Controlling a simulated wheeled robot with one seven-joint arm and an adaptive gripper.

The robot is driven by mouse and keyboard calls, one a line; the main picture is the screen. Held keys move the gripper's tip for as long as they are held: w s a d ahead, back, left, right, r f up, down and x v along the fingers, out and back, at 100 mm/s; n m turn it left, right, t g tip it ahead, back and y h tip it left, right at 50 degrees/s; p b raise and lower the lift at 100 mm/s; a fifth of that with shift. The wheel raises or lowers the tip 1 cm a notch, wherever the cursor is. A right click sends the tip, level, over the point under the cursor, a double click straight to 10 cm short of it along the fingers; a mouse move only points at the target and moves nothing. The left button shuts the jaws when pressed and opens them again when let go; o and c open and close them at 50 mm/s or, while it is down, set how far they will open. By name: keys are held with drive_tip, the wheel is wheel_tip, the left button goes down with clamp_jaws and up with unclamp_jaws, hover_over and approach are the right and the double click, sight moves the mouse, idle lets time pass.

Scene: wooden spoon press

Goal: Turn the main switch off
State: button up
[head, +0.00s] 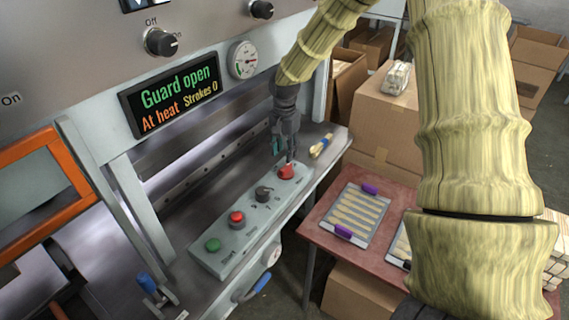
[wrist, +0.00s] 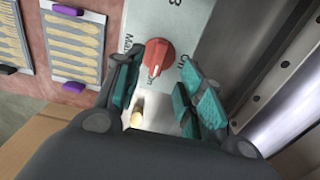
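The main switch is a red rotary knob (head: 287,172) at the right end of the grey control box (head: 222,252) on the press's front ledge. In the wrist view the red knob (wrist: 158,57) sits on a grey plate with small lettering, partly hidden; I cannot read its setting surely. My gripper (head: 284,152) points down just above the knob in the head view. In the wrist view my gripper (wrist: 162,88) is open, its teal-padded fingers to the left and right of the knob, with gaps between. No contact with the knob is visible.
The box also carries a black selector (head: 263,193), a red button (head: 237,218) and a green button (head: 212,244). A display (head: 173,92) reads "Guard open". A brush (head: 321,146) lies right of the gripper. A red table (head: 318,228) with spoon trays stands at the right.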

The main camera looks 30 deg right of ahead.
sight(285, 168)
drive_tip(key=shift+d+f+p, duration=0.1)
drive_tip(key=shift+f+p, duration=0.85)
drive_tip(key=shift+f, duration=2.6)
clamp_jaws()
